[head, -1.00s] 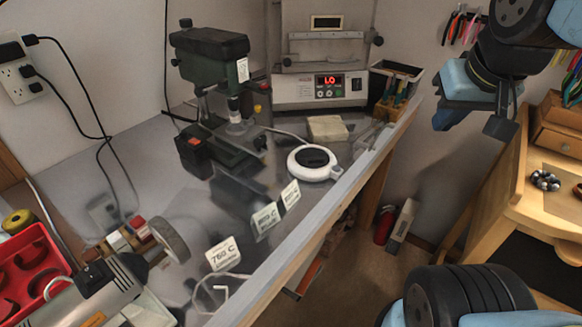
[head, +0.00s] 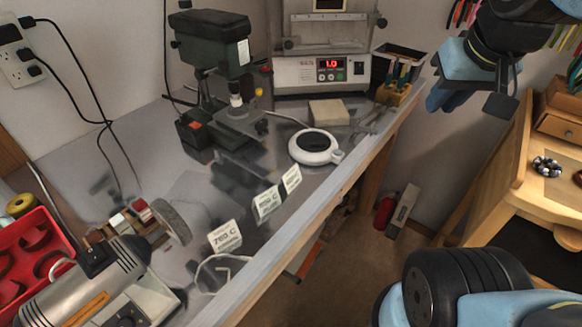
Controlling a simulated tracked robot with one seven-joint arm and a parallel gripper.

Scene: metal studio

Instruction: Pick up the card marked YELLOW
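Three small white standing cards are in a row along the right side of the metal bench in the head view. The nearest card (head: 225,237) seems to read "760 C" with a smaller line below. The middle card (head: 266,203) has a similar number and C. The farthest card (head: 291,180) is too small to read. I cannot make out the word YELLOW on any of them. My gripper (head: 475,98) hangs at the upper right, beyond the bench edge and well apart from the cards. Its fingers are not clear enough to tell their opening.
A bench grinder (head: 100,275), a wire stand (head: 215,272), a round white device (head: 314,147), a drill press (head: 210,75) and a kiln (head: 322,70) stand on the bench. A red tray (head: 30,250) lies left. A wooden desk (head: 525,180) stands right, with floor between.

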